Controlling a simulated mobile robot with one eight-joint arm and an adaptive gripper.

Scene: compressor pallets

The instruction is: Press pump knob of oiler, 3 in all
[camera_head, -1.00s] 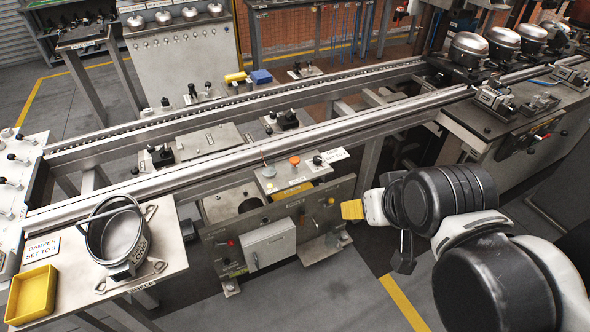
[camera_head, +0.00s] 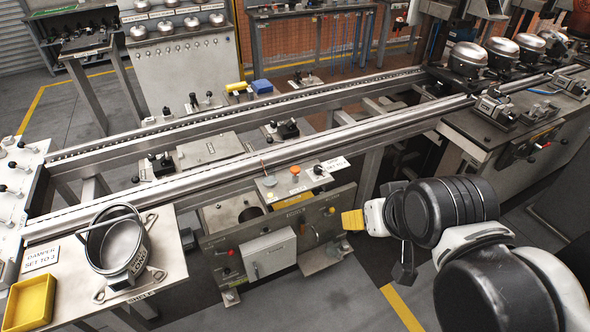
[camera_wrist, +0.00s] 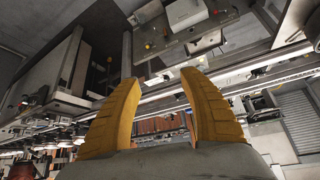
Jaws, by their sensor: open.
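The grey machine unit under the front rail carries several small controls.
A metal pot (camera_head: 117,243) stands on the left shelf beside a yellow tray (camera_head: 28,304) and a "DAMPER SET TO 3" sign (camera_head: 41,258). Long rails (camera_head: 240,165) cross behind the unit. Silver compressors (camera_head: 468,58) stand at the upper right. The floor in front is clear.

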